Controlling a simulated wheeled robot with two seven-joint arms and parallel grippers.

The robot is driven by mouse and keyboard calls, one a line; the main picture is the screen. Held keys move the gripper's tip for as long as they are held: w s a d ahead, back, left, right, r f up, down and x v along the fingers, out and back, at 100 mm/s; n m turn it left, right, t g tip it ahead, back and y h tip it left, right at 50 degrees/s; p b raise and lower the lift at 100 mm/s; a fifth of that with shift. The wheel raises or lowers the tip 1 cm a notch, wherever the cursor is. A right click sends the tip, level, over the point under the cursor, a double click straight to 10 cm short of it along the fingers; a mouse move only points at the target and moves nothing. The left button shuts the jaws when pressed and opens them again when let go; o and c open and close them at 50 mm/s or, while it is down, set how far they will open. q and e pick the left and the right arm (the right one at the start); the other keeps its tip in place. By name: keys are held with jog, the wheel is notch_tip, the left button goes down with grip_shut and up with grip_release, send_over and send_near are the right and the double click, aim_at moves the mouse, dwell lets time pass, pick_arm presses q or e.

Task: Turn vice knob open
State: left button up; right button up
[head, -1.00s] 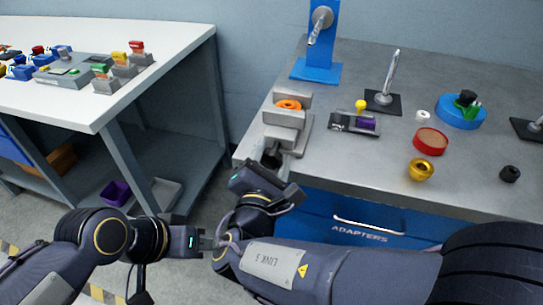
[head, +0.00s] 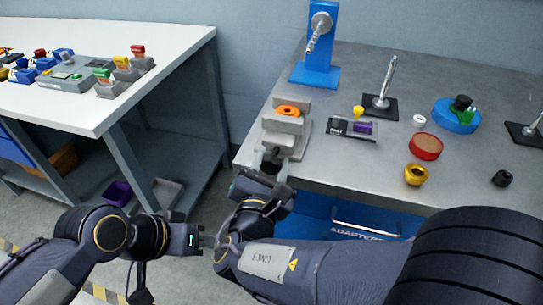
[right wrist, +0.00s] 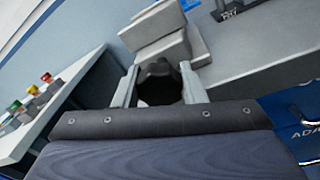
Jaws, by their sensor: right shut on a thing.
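The grey vice (head: 287,132) stands at the left front edge of the grey workbench, with an orange ring-shaped part (head: 288,111) between its jaws. Its dark knob (right wrist: 160,88) faces the front of the bench. My right gripper (right wrist: 158,72) has one finger on each side of the knob and is shut on it; its wrist looks rolled. In the head view the right gripper (head: 270,172) hides part of the knob. My left gripper (head: 207,241) is low in front of the benches, away from the vice; its finger opening is unclear.
On the grey workbench (head: 460,180) are a blue stand (head: 318,70), a red round container (head: 426,147), a gold cup (head: 415,175) and a black-based post (head: 382,103). A blue drawer front (head: 340,220) lies below. A white table (head: 150,85) stands at the left.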

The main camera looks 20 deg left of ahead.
jog(key=n+p, duration=0.6)
jog(key=shift+a+r+g, duration=0.1)
jog(key=shift+r+g, duration=0.2)
jog(key=shift+f+n+h+p, duration=0.15)
jog(key=shift+n+h+p, duration=0.1)
jog(key=shift+n+p, duration=0.65)
jog(key=shift+f+n+h+p, duration=0.1)
jog(key=shift+n+h+p, duration=0.15)
jog(key=shift+n+p, duration=0.65)
jog(key=shift+f, duration=0.1)
jog(key=o, duration=0.7)
jog(key=shift+s, duration=0.1)
